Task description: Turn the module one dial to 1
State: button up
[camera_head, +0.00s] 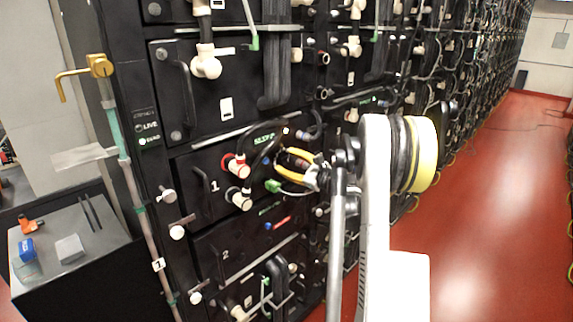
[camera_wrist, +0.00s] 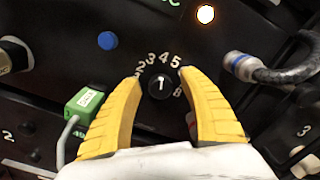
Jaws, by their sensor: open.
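The module one panel (camera_head: 222,170), marked with a white 1, is on the black rack in the head view. Its dial (camera_wrist: 160,84) is a small black knob with a white mark, ringed by white numbers, in the wrist view. The mark stands nearly upright, toward the numbers 3 and 4; the exact setting is hard to tell. My gripper (camera_wrist: 161,80) has yellow fingers spread on both sides of the dial, with gaps visible. In the head view my gripper (camera_head: 298,165) is at the panel's right part and hides the dial.
A green connector (camera_wrist: 86,100) with a grey cable is beside the left finger. A blue button (camera_wrist: 107,40) and a lit lamp (camera_wrist: 206,14) are above. A thick black cable (camera_wrist: 285,75) is at right. Red floor (camera_head: 480,210) is open to the right.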

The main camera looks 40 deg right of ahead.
jog(key=shift+w, duration=0.1)
grip_shut()
jog(key=shift+n, duration=0.3)
jog(key=n, duration=0.9)
jog(key=shift+a+f+b, duration=0.1)
jog(key=shift+b, duration=0.25)
jog(key=n, duration=0.4)
jog(key=shift+n, duration=2.1)
